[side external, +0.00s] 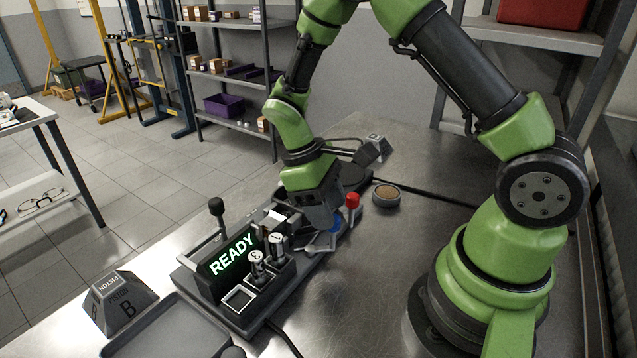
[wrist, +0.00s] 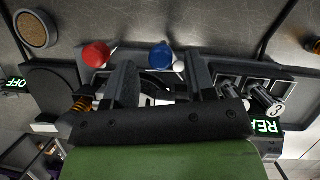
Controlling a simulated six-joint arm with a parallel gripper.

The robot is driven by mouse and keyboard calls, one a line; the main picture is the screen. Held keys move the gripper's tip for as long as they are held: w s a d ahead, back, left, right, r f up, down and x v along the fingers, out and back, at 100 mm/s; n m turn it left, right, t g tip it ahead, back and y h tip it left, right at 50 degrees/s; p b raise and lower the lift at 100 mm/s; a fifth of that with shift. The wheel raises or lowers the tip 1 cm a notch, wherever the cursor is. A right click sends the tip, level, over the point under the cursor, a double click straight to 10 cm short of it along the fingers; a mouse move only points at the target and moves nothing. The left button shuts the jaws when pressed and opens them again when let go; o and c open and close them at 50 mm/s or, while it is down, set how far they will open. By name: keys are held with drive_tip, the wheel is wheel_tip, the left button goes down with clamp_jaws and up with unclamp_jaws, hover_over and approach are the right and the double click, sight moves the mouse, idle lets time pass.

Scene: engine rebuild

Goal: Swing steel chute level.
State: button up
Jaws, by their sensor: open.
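My gripper (side external: 322,240) is low over the middle of the dark bench machine (side external: 203,290), beside a blue knob (side external: 336,226) and a red knob (side external: 352,201). In the wrist view my gripper (wrist: 163,78) has its two fingers apart, with a dark curved part and a pale piece visible between them. The blue knob (wrist: 161,57) is just beyond the fingertips, and the red knob (wrist: 96,54) is to the left. I cannot clearly pick out the steel chute; my gripper hides much of that part of the machine. Nothing is visibly held.
Pistons (side external: 257,264) stand in slots by a green READY display (side external: 233,256). A black-knobbed lever (side external: 217,207) rises behind. A PISTON B block (side external: 120,301) and grey tray (side external: 170,335) are at front left.

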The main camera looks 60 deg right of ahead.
drive_tip(key=v, duration=0.8)
drive_tip(key=s+a+r+m+t+y, duration=0.3)
drive_tip(key=s+r+m+t, duration=0.3)
drive_tip(key=s+r+t, duration=0.5)
wheel_tip(320, 180, up, 3)
drive_tip(key=s, duration=0.2)
drive_tip(key=shift+s+a+m+t, duration=0.3)
